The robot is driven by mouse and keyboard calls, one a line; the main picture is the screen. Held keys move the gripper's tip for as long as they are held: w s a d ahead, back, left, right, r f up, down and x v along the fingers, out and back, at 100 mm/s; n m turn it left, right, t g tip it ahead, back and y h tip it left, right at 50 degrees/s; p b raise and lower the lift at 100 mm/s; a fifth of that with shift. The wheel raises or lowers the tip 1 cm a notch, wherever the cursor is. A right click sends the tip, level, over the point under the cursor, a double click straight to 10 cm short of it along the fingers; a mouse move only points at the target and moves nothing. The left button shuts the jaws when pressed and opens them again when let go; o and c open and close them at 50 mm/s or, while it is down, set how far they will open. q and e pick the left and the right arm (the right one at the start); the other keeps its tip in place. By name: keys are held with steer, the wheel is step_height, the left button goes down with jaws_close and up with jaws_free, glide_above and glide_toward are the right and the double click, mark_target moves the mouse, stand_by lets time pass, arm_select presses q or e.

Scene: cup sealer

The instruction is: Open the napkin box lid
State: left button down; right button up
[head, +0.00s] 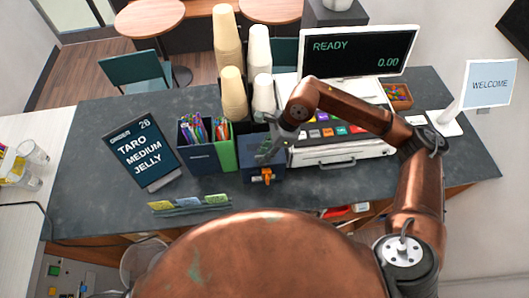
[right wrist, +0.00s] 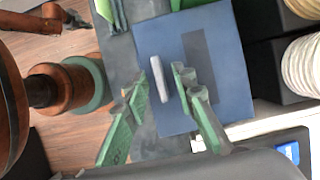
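The dark blue napkin box (head: 248,172) stands on the counter in front of the cup stacks, with a small orange piece (head: 266,177) at its front. In the right wrist view its blue lid (right wrist: 215,45) has a darker strip and a light grey raised handle (right wrist: 160,78). The lid looks closed. My right gripper (head: 268,148) is above the box. In the right wrist view its green fingers (right wrist: 168,72) are apart, with the handle seen between their tips; I cannot tell whether they touch it. My left gripper is not in view.
A green-and-navy holder (head: 224,153) with colourful sticks stands close left of the box. Cup stacks (head: 232,92) stand behind, and a cash register (head: 345,148) is close right. A menu sign (head: 143,150) stands left. Small cards (head: 190,204) lie near the front edge.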

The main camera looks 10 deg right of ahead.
jaws_close()
stand_by(0.4)
steer(key=shift+r, duration=0.15)
steer(key=shift+w+r+m+g+b, duration=0.3)
steer(key=shift+w+r+g+b, duration=0.75)
steer(key=shift+g, duration=0.35)
steer(key=shift+w+r+b, duration=0.25)
steer(key=shift+r+b, duration=0.15)
steer(key=shift+r, duration=0.05)
steer(key=shift+w+r+b, duration=0.2)
steer(key=shift+r+b, duration=0.2)
steer(key=shift+r, duration=0.05)
steer(key=shift+w+r+b, duration=0.65)
steer(key=shift+w+r, duration=0.05)
steer(key=shift+w, duration=0.1)
steer(key=shift+d, duration=0.1)
